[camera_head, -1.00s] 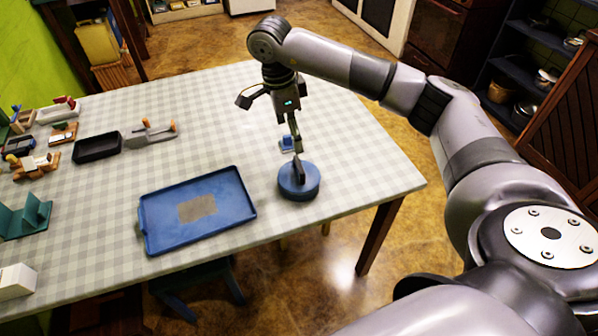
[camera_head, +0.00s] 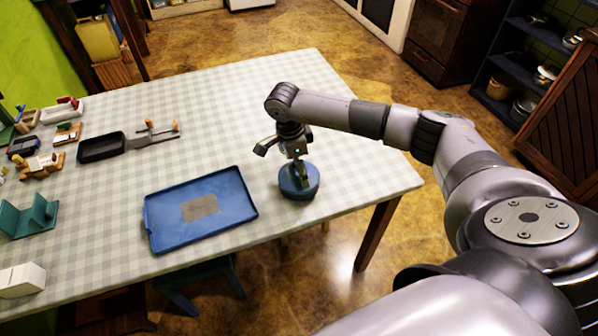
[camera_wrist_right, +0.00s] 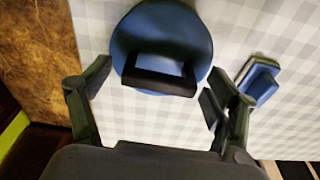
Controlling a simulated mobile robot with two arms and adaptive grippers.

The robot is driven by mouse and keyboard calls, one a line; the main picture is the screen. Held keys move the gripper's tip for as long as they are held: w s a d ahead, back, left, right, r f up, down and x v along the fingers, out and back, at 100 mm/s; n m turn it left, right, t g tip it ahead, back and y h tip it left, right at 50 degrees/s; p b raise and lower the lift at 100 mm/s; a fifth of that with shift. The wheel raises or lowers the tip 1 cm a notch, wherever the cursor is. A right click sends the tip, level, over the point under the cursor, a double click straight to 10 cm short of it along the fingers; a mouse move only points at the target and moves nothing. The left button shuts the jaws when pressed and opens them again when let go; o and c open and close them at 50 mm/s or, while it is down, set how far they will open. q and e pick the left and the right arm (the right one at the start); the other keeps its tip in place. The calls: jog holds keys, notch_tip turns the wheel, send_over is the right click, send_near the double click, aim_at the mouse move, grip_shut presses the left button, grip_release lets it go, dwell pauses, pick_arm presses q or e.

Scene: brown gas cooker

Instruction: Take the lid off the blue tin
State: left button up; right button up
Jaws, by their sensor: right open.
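The blue tin (camera_head: 308,188) stands on the table to the right of the blue tray, near the front edge. In the right wrist view its round blue lid (camera_wrist_right: 140,33) shows from above, with a black bar handle (camera_wrist_right: 158,82) on it. My right gripper (camera_head: 282,166) is low over the tin, partly covering it in the head view. Its jaws (camera_wrist_right: 157,84) are open, one finger on each side of the handle, apart from it. Nothing is held. My left gripper is not in view.
The blue tray (camera_head: 165,220) with a brown patch lies left of the tin. A black tray (camera_head: 98,148) and several small items stand at the left. The back of the table is clear.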

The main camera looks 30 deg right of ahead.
jog(key=shift+c, duration=0.2)
jog(key=c, duration=1)
jog(key=shift+r, duration=0.1)
